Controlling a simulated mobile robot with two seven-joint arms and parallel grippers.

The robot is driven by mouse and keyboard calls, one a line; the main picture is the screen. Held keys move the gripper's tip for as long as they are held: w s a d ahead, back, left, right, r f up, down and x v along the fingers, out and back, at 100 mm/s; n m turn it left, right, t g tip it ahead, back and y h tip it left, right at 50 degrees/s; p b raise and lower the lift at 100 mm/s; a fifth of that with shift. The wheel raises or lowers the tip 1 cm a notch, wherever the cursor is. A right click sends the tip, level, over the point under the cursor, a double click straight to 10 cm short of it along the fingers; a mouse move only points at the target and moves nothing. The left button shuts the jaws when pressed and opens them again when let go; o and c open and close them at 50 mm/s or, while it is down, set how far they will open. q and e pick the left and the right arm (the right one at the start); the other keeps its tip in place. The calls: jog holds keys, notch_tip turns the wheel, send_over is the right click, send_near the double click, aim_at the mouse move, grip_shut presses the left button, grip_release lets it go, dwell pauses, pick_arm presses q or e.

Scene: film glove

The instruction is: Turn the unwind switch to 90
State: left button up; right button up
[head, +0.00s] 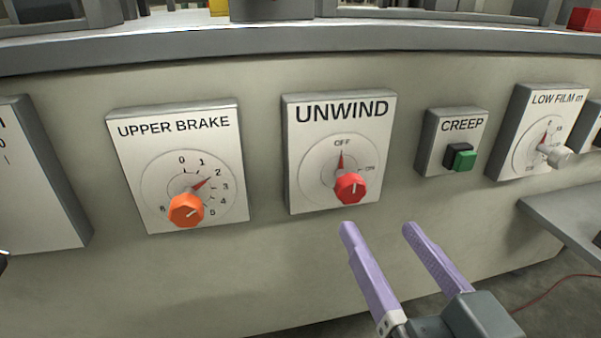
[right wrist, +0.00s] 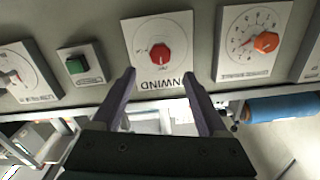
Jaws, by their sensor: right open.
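The unwind switch is a red knob (head: 349,187) on a white plate (head: 312,202) labelled UNWIND, in the middle of the head view. Its red pointer (head: 340,160) points up at OFF; the ON mark is to its right. My right gripper (head: 378,229) has purple fingers, spread apart and empty, below and slightly right of the knob and not touching it. In the right wrist view, which is upside down, the red knob (right wrist: 160,54) lies ahead of the gap between the fingers (right wrist: 158,77). My left gripper cannot be made out.
The upper brake plate with an orange knob (head: 186,210) is to the left. The creep box with a green button (head: 464,160) and the low film plate with a pale knob (head: 555,156) are to the right. A grey ledge (head: 570,220) juts out at lower right.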

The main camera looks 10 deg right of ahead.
aim_at(354, 191)
jog(key=w+b, duration=0.1)
jog(key=w, duration=0.3)
jog(key=w+b, duration=0.1)
jog(key=w, duration=0.4)
jog(key=shift+w+a, duration=0.2)
jog(key=shift+w, duration=0.05)
jog(key=shift+c, duration=0.3)
grip_shut()
